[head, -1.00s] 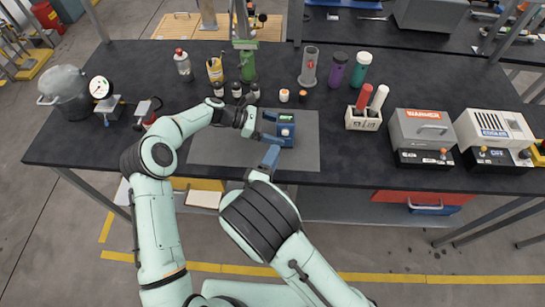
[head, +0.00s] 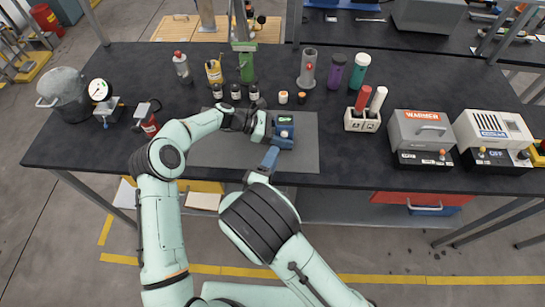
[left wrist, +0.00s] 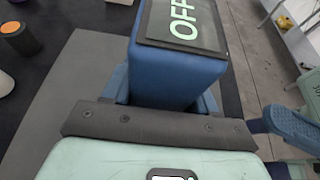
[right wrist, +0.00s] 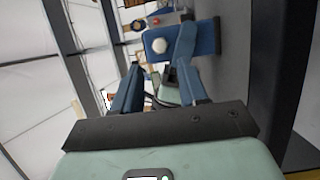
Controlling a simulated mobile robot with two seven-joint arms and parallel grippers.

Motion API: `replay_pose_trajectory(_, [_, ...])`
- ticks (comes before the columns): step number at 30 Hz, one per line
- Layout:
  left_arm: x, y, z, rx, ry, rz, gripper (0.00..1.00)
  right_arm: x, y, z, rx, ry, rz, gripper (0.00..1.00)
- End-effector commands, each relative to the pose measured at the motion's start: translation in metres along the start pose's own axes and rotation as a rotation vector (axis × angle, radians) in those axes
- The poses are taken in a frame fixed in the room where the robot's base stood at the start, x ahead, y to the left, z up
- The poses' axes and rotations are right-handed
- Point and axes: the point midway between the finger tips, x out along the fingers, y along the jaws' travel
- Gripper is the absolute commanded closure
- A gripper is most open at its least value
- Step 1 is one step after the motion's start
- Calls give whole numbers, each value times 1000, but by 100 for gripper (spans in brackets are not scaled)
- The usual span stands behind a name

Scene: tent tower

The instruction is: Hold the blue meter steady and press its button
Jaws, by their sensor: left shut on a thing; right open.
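The blue meter (head: 286,123) stands on the grey mat (head: 220,152). Its display reads OFF in the left wrist view (left wrist: 183,18). My left gripper (head: 275,132) is shut on the meter from the left, a finger along each side. The meter's round white button (right wrist: 158,46) faces my right gripper in the right wrist view. My right gripper (head: 269,158) is in front of the meter, open and empty, its fingers (right wrist: 160,88) apart from the button. A blue finger of my left gripper overlaps the meter in that view.
Small dark bottles (head: 236,92) and two small capped jars (head: 284,97) stand behind the mat. A white holder (head: 361,120) with a red and a white tube is to the right, then the warmer (head: 421,130) and cooler (head: 494,133). The mat's right part is clear.

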Motion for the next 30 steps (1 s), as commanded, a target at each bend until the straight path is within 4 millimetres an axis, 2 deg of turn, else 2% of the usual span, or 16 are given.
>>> replay_pose_trajectory(4, [0,0,0,0,0,0,83,0,0,0,0,0,0,57])
replay_pose_trajectory(8, [0,0,0,0,0,0,83,0,0,0,20,1,-1,100])
replay_pose_trajectory(14, [0,0,0,0,0,0,83,-5,0,5,237,13,-10,100])
replay_pose_trajectory(30, [0,0,0,0,0,1,83,-30,4,23,1370,55,-105,100])
